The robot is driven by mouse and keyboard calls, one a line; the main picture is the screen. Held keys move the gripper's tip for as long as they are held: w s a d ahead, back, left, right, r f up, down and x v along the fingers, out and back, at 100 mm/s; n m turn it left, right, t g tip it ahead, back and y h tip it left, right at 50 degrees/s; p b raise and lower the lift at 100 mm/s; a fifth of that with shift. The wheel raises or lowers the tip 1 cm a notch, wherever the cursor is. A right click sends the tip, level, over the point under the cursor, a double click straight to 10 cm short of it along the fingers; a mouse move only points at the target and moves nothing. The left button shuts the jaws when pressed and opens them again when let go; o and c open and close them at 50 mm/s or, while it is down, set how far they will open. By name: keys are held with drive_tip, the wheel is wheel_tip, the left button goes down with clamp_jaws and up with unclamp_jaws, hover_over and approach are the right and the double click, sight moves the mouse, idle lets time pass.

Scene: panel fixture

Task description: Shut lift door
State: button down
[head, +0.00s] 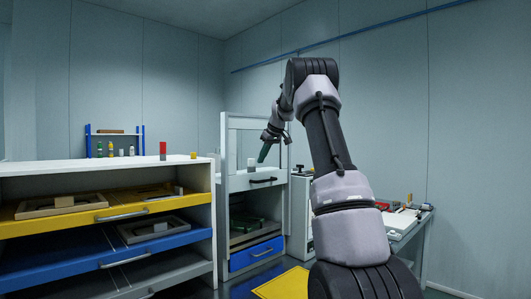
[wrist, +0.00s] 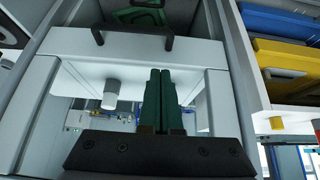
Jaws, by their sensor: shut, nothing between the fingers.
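The lift door (head: 242,184) is a white framed panel with a window opening and a dark bar handle (head: 263,180) on its lower rail. It sits high in the white cabinet, and the compartment below it is open. In the wrist view the door's rail (wrist: 75,42) and handle (wrist: 132,32) show near the top. My gripper (head: 262,158) is at the window opening, above the handle and apart from it. Its green fingers (wrist: 162,88) are together and empty. Whether the fingertips touch the door cannot be told.
The open compartment holds a green object (head: 247,224); a blue drawer (head: 256,254) is below. A shelf unit with yellow (head: 90,213) and blue (head: 60,270) drawers stands at left. A white cylinder (wrist: 110,94) shows in the window opening. A workbench (head: 402,222) stands at right.

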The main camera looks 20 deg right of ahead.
sight(260, 170)
drive_tip(key=x, duration=0.4)
drive_tip(key=shift+s+d+f, duration=0.1)
drive_tip(key=shift+s+f, duration=0.15)
drive_tip(key=shift+f, duration=0.65)
drive_tip(key=shift+s+d+f, duration=0.1)
drive_tip(key=shift+s+f, duration=0.15)
drive_tip(key=shift+f, duration=0.65)
wheel_tip(260, 170, down, 28)
drive_tip(key=shift+s+a, duration=0.1)
drive_tip(key=shift+s, duration=0.05)
